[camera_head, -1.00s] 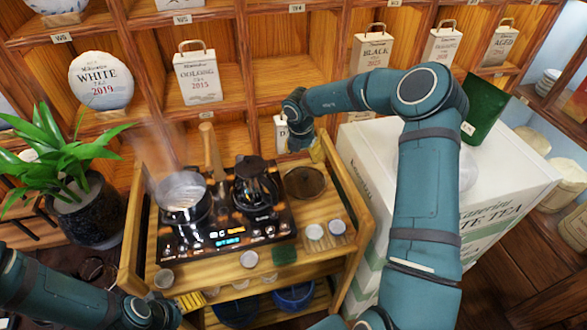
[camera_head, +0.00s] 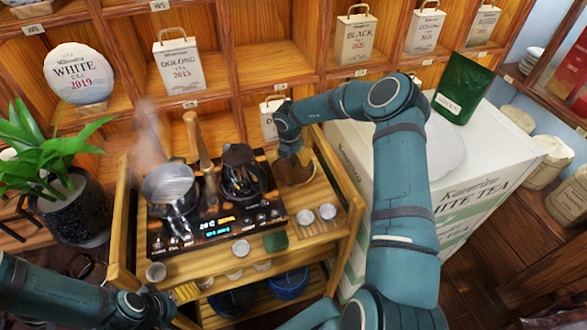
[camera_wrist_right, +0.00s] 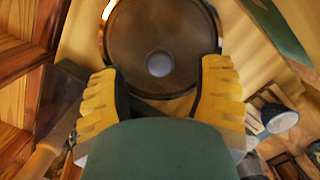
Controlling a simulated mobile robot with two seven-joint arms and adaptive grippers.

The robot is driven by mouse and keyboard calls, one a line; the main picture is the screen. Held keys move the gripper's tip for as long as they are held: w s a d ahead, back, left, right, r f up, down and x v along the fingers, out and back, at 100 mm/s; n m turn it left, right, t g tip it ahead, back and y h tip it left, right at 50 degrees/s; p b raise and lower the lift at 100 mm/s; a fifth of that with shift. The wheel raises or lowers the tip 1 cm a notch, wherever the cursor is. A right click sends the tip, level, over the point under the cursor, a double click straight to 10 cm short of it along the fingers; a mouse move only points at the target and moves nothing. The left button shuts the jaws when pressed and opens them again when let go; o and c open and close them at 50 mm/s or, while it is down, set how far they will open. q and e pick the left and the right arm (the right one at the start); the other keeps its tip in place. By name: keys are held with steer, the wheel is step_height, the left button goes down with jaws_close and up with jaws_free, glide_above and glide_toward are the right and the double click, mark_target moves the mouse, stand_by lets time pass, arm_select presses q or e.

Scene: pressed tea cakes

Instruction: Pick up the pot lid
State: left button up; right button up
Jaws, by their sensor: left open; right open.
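The pot lid (camera_head: 290,175) is a round, dark glass disc with a thin rim. It lies on the right part of the wooden cart top, right of the black kettle. My right gripper (camera_head: 304,156) is just over the lid in the head view and partly covers it. In the right wrist view the lid (camera_wrist_right: 160,30), with a pale round knob at its centre, shows beyond and between the two yellow fingers of my open right gripper (camera_wrist_right: 162,85). I cannot tell whether the fingers touch it. My left gripper (camera_head: 185,292) is open and empty at the cart's front left.
A steaming pot (camera_head: 170,187) and a black kettle (camera_head: 241,172) stand on the black cooktop (camera_head: 165,243). White cups (camera_head: 327,211) stand at the cart's front right. A large white tea box (camera_head: 360,145) stands right of the cart.

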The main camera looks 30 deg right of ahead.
steer(key=shift+w+d+f, duration=0.1)
steer(key=shift+d+f, duration=0.05)
steer(key=shift+f, duration=0.6)
steer(key=shift+w+d+f, duration=0.1)
steer(key=shift+f, duration=0.6)
jaws_close()
steer(key=shift+r, duration=0.1)
